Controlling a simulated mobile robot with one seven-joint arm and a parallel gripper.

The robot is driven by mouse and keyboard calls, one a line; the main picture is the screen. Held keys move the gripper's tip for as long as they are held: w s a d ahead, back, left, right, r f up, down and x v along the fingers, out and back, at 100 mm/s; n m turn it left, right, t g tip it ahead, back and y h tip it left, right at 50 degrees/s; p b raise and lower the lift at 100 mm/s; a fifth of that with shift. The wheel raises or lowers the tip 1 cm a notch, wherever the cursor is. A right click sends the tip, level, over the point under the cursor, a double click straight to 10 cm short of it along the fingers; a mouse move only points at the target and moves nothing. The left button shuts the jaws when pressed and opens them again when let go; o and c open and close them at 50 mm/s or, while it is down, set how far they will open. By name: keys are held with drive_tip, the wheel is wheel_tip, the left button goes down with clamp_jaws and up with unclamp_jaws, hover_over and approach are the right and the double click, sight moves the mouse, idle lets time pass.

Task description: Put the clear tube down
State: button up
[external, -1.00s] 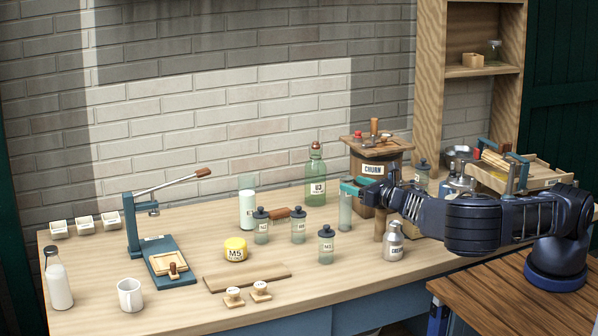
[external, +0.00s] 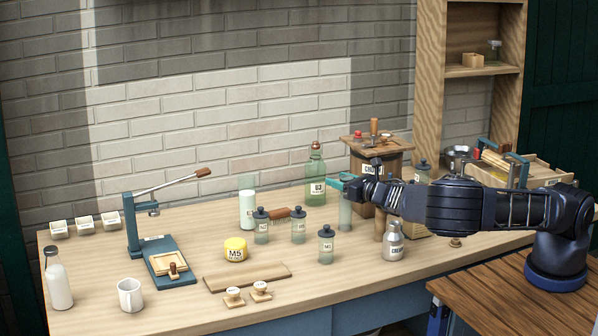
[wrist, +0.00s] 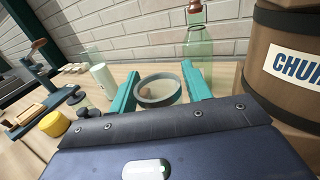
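The clear tube (external: 345,213) stands upright on the bench, left of the churn. My gripper (external: 342,184) is at the tube's top end in the external view. In the wrist view, the tube's round open rim (wrist: 158,91) lies between the two teal fingers of my gripper (wrist: 161,70). The fingers are spread wide, one on each side of the rim. Any small gap between fingers and tube is hard to make out. The tube's lower part is hidden in the wrist view.
A wooden churn (external: 366,192) stands close on the right, with a green bottle (external: 316,180) behind. A metal can (external: 393,240) and small lidded jars (external: 298,226) stand nearby. A white cylinder (external: 247,210) is further left. Bare bench lies in front of the tube.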

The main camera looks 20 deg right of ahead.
clamp_jaws()
drive_tip(key=shift+r, duration=0.1)
